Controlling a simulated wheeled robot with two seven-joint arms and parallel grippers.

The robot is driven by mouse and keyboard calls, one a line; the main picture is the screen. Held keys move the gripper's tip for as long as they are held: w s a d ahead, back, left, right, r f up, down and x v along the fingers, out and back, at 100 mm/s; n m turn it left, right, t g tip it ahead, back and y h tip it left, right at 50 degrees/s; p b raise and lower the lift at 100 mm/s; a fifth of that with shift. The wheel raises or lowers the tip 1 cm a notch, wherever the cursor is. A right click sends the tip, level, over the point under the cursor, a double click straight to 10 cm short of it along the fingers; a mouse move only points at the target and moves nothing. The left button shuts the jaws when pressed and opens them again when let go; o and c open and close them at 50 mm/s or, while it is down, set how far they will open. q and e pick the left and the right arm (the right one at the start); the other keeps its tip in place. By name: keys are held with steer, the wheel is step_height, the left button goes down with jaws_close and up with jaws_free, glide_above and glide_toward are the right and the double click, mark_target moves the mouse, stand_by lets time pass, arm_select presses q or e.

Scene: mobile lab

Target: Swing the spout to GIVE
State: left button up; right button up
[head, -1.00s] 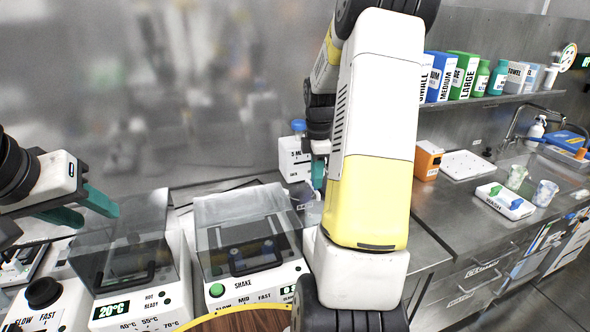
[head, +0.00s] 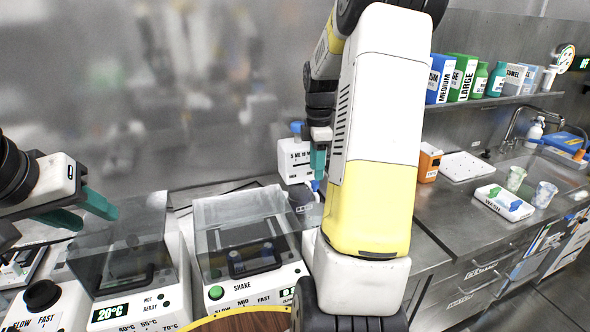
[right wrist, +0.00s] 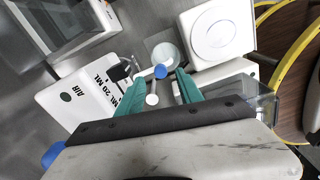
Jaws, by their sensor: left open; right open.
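A white dispenser (head: 294,162) with a blue cap and volume lettering stands on the bench left of my right arm in the head view. In the right wrist view its white body (right wrist: 75,98) reads "AIR" and "20 ML". A small blue tip (head: 315,186) shows beside it, below my right gripper (head: 318,160). In the right wrist view my right gripper (right wrist: 158,93) is open, with a blue round piece (right wrist: 160,72) and a white round piece in the gap between its fingers. I cannot tell which is the spout. No GIVE mark is readable. My left gripper (head: 85,210) is open and empty.
A lidded shaker (head: 245,240) and a heater showing 20°C (head: 115,312) stand at the front left. A WASH rack (head: 503,202), cups and a sink are at the right. My right arm hides part of the bench.

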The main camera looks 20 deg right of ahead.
step_height(320, 180, up, 4)
steer(key=shift+f, duration=0.15)
stand_by(0.4)
